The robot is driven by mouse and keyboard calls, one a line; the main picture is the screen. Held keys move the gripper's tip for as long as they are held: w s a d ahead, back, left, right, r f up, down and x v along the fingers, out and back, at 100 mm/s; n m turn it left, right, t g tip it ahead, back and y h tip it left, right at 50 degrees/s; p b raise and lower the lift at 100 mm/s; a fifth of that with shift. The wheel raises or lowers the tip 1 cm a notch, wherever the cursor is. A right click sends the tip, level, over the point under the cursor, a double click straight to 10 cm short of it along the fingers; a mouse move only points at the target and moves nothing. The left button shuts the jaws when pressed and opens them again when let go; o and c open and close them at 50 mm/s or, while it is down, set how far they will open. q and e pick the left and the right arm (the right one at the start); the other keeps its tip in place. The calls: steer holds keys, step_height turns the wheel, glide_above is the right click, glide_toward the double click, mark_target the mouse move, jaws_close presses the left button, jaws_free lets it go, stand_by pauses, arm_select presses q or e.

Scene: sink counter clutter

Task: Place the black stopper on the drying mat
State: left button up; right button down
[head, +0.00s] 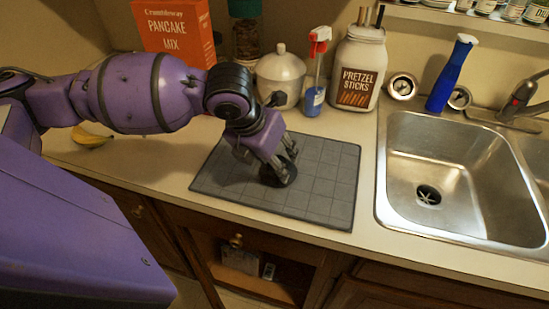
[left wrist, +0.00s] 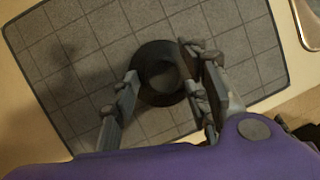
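The black stopper (head: 279,175) is a dark round piece at the middle of the grey drying mat (head: 330,193). The mat has a grid pattern and lies flat on the counter left of the sink. In the left wrist view the stopper (left wrist: 162,80) shows from above against the mat (left wrist: 232,40). My left gripper (head: 270,160) points down at it. Its two fingers stand on opposite sides of the stopper, also in the left wrist view (left wrist: 157,70). Whether the fingers press on it or stand slightly apart is unclear. The stopper's underside is hidden. My right gripper is not in view.
Behind the mat stand a lidded pot (head: 281,75), a spray bottle (head: 315,85), a pretzel jar (head: 357,70) and a pancake mix box (head: 172,30). A banana (head: 92,138) lies at left. The sink (head: 455,170) and a blue bottle (head: 449,75) are at right.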

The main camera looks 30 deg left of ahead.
arm_select(q)
steer(key=shift+r, duration=0.15)
steer(key=p+v, duration=0.2)
steer(key=v, duration=1)
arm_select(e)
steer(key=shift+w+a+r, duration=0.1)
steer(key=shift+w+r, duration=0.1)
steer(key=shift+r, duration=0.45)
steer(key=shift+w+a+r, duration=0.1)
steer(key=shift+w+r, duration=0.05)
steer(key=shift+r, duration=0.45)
